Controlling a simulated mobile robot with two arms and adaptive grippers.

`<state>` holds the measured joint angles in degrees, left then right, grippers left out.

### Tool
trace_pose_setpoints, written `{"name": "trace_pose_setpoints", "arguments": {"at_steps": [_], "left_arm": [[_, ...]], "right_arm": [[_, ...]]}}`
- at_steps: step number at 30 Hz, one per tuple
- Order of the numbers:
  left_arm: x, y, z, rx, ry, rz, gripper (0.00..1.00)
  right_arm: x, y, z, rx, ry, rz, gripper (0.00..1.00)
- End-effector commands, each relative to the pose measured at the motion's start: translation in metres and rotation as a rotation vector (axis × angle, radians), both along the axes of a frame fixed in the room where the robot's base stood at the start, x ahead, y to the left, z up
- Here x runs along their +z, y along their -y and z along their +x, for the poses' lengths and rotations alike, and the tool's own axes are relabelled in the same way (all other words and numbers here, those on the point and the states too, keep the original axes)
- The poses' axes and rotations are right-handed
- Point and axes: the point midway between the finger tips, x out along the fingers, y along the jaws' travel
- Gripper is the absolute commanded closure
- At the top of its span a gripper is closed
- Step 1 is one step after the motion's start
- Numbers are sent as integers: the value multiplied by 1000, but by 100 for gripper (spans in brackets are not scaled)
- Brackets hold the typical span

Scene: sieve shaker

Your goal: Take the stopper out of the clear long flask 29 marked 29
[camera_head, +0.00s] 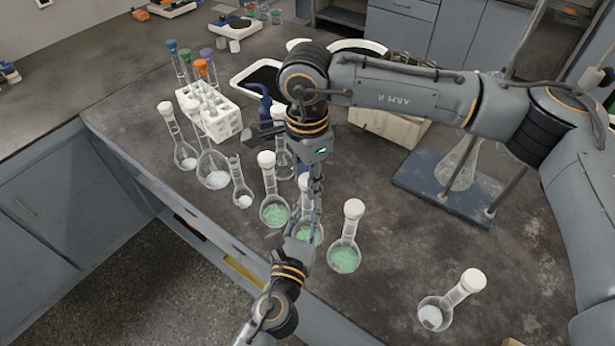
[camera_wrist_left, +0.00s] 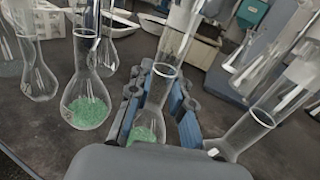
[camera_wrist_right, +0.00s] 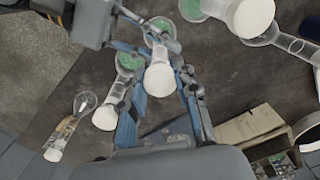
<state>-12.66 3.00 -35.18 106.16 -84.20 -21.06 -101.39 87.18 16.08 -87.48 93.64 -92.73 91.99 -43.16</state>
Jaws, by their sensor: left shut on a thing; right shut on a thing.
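A clear long-necked flask with green granules (camera_head: 306,234) stands near the bench's front edge, between two similar flasks. Its white stopper (camera_head: 304,183) shows at the top of the neck; the number 29 cannot be read. My left gripper (camera_head: 305,238) is shut on this flask; in the left wrist view its blue-padded fingers (camera_wrist_left: 160,82) are on both sides of the glass. My right gripper (camera_head: 316,188) reaches down from above and is shut on the stopper, which also shows between its fingers in the right wrist view (camera_wrist_right: 160,79). I cannot tell whether the stopper is still seated.
Green-filled flasks stand close on the left (camera_head: 273,209) and right (camera_head: 344,257). A white rack (camera_head: 222,124) is at the back left, and a blue-based stand (camera_head: 425,190) at right. The front right bench is mostly clear.

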Motion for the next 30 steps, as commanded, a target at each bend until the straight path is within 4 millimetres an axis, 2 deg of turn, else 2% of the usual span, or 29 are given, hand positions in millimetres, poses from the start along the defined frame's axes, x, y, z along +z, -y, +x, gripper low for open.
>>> {"name": "trace_pose_setpoints", "arguments": {"at_steps": [5,30], "left_arm": [[-1,0,0,1,-1,1,100],[-1,0,0,0,-1,1,100]], "right_arm": [[0,1,1,187,1,-1,100],[6,0,1,179,2,0,100]]}}
